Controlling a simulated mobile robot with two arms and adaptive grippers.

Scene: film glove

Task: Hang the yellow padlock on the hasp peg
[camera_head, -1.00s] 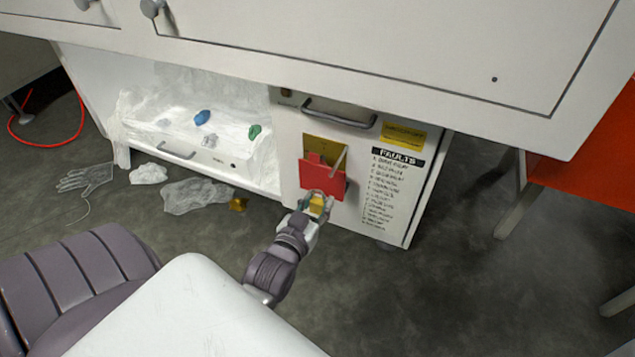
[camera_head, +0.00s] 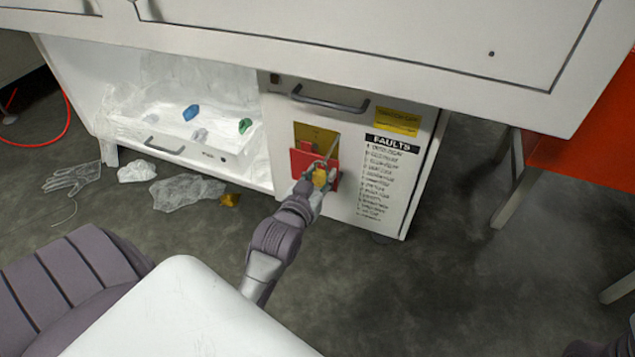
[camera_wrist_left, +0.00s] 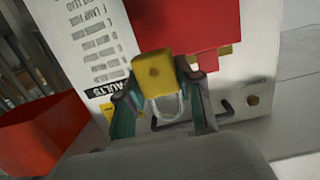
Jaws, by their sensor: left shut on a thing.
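My left gripper (camera_head: 321,176) is shut on the yellow padlock (camera_head: 320,179), in front of the red plate (camera_head: 299,160) on the cabinet door. In the left wrist view the padlock (camera_wrist_left: 154,70) sits between the two fingers (camera_wrist_left: 160,95), its metal shackle pointing to the picture's bottom, toward the door handle. The red plate (camera_wrist_left: 185,22) is close by in that view. A yellow hasp plate (camera_head: 312,134) shows above the red plate, with a thin pale peg (camera_head: 337,145) slanting out just above my gripper. I cannot tell whether the shackle touches the peg.
The door has a dark handle (camera_head: 330,98) and a "FAULTS" list (camera_head: 385,180). A white drawer (camera_head: 190,150) with small coloured items is open at the left. A glove (camera_head: 72,178), clear film (camera_head: 187,192) and a small yellow object (camera_head: 229,200) lie on the floor.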

